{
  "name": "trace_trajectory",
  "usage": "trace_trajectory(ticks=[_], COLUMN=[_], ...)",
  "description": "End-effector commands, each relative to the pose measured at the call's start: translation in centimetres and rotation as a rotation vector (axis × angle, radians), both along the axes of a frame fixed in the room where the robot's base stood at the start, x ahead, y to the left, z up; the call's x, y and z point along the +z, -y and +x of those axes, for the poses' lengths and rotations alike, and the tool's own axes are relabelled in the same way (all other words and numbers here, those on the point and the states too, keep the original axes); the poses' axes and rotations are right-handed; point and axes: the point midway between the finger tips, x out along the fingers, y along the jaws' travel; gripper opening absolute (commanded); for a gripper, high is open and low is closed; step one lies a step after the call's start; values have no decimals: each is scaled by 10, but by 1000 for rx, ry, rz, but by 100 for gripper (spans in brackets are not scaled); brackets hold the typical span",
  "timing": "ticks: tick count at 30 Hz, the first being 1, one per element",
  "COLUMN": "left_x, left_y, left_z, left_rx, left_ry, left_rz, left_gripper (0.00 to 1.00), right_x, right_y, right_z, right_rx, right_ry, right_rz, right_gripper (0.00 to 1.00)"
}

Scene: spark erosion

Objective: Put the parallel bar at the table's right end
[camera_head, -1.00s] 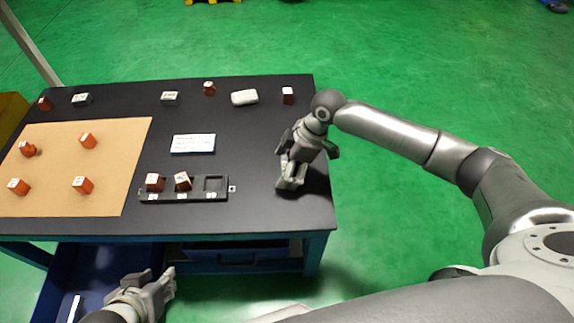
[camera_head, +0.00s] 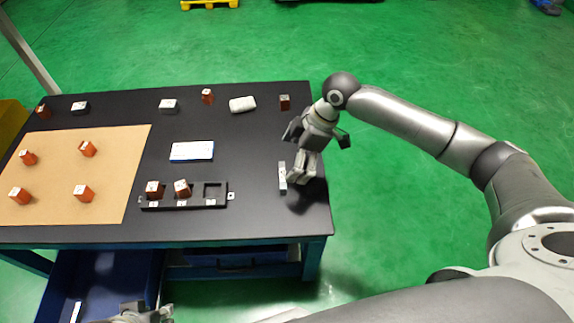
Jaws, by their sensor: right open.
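A slim silver-grey bar (camera_head: 282,177), which looks like the parallel bar, lies on the black table (camera_head: 250,217) near its right end. It points away from me, to the right of the black tray. My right gripper (camera_head: 302,178) is open just to the right of the bar, with its fingers pointing down. A small gap shows between them, and the bar is not between the fingers. My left gripper (camera_head: 143,316) is mostly cut off at the bottom edge, so its jaws cannot be judged.
The black three-pocket tray (camera_head: 221,205) holds two brown blocks, its right pocket empty. A tan mat (camera_head: 60,170) bears several orange blocks. A white-blue card (camera_head: 192,151), a white lump (camera_head: 242,104) and several small blocks stand behind. The table's right edge is close to my gripper.

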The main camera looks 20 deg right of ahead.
Motion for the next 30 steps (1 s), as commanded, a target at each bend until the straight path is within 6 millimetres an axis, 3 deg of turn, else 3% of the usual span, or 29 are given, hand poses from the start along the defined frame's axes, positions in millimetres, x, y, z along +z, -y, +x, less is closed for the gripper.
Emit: trace_trajectory(ticks=[1, 6, 15, 20, 25, 30], left_x=[7, 9, 7, 6, 6, 7], left_y=[0, 0, 1, 1, 1, 1], left_z=[1, 2, 4, 4, 4, 4], left_rx=[0, -1, -1, -1, -1, -1], left_ry=[4, 3, 4, 5, 5, 4], left_rz=[-1, 0, 0, -1, -1, -1], left_gripper=[34, 34, 34, 34, 34, 34], right_x=[13, 38, 49, 29, -8, -30], right_y=[5, 15, 19, -3, -48, -75], right_z=[-1, -5, -7, -23, -62, -100], right_rx=[0, 0, 2, 6, -44, -202], right_ry=[1, -1, -4, -9, -1, 13], right_rz=[-1, -1, 0, 5, 32, 73], right_gripper=[100, 100, 100, 100, 100, 100])
